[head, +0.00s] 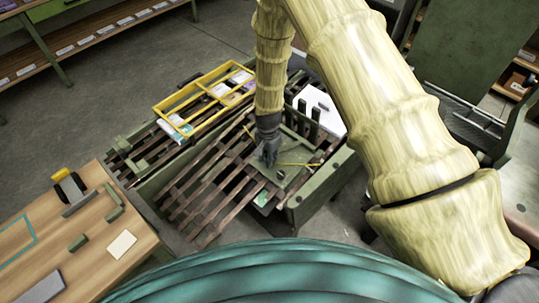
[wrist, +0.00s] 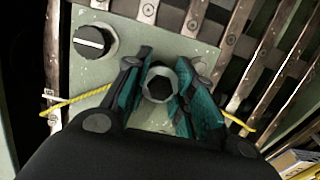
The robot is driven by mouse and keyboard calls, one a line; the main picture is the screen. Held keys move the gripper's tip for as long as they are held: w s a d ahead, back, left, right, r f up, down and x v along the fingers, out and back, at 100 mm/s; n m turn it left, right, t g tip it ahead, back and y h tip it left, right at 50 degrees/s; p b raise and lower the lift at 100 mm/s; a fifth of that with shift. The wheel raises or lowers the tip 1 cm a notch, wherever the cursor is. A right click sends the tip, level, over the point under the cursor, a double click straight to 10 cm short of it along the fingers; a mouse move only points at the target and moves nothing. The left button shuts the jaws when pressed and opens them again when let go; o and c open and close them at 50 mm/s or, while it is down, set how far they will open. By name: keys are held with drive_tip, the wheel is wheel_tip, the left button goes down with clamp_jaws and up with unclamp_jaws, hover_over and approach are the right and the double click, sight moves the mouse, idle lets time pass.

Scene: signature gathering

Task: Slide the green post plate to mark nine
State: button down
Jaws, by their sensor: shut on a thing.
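The green post plate (wrist: 140,35) lies on dark slats and carries a grey hexagonal post (wrist: 160,82). It also shows in the head view (head: 290,155), partly covered by my arm. My gripper (wrist: 158,98) has its teal-padded fingers on either side of the post and is shut on it. In the head view my gripper (head: 268,158) reaches down onto the plate from above. A dark round knob (wrist: 95,41) with a white line sits on the plate, left of the post. I cannot read any mark numbers in either view.
Yellow cord (wrist: 88,101) extends out on both sides of the gripper. The slatted bench (head: 195,195) has green side rails. A yellow divided tray (head: 190,85) sits at its back left. A white sheet (head: 322,107) lies behind the plate. A wooden table (head: 75,240) stands at left.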

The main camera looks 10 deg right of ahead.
drive_tip(key=c, duration=1.2)
unclamp_jaws()
wheel_tip(320, 180, up, 12)
